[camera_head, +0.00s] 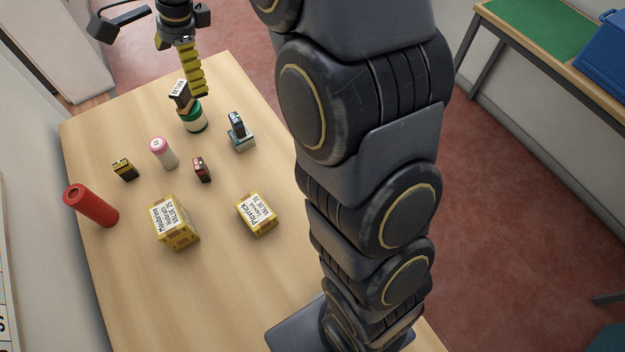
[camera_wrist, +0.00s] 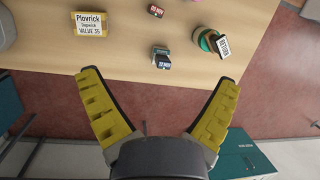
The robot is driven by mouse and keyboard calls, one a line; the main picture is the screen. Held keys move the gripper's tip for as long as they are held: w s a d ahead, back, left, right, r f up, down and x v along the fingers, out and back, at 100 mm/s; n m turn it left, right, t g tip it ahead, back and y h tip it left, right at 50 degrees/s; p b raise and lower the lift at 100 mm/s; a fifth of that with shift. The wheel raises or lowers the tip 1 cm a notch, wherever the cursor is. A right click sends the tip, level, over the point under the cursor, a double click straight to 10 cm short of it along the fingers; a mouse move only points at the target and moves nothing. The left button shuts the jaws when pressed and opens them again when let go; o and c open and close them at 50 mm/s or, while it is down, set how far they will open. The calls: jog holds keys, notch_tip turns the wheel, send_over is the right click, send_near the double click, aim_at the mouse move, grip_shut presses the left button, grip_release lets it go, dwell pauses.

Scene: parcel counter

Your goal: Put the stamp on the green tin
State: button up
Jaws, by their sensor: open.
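In the wrist view the block (camera_wrist: 223,46) reads "RETURN" and partly covers the tin (camera_wrist: 206,38). Another small dark stamp-like block (camera_head: 237,126) rests on a teal box (camera_head: 241,142) to the right. My gripper (camera_head: 200,90) has yellow fingers and is beyond and above the tin. In the wrist view my gripper (camera_wrist: 160,80) is spread open with nothing between its fingers.
Nearer on the counter (camera_head: 130,260) are a black-and-yellow block (camera_head: 124,170), a pink-and-white cylinder (camera_head: 163,154), a red-and-black block (camera_head: 202,170), a red tube (camera_head: 92,206) and two yellow labelled boxes (camera_head: 176,225) (camera_head: 257,215). The front of the counter is clear.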

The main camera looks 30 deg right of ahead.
jog(key=s+d+n+g+h, duration=0.1)
jog(key=s+d+n, duration=0.1)
jog(key=s+n, duration=0.6)
jog(key=s+d+n+g+h, duration=0.1)
jog(key=s+n, duration=0.7)
jog(key=s, duration=1.5)
jog(key=shift+s+d+n+g+h, duration=0.15)
jog(key=shift+d+n+g+h, duration=0.25)
jog(key=shift+d, duration=0.35)
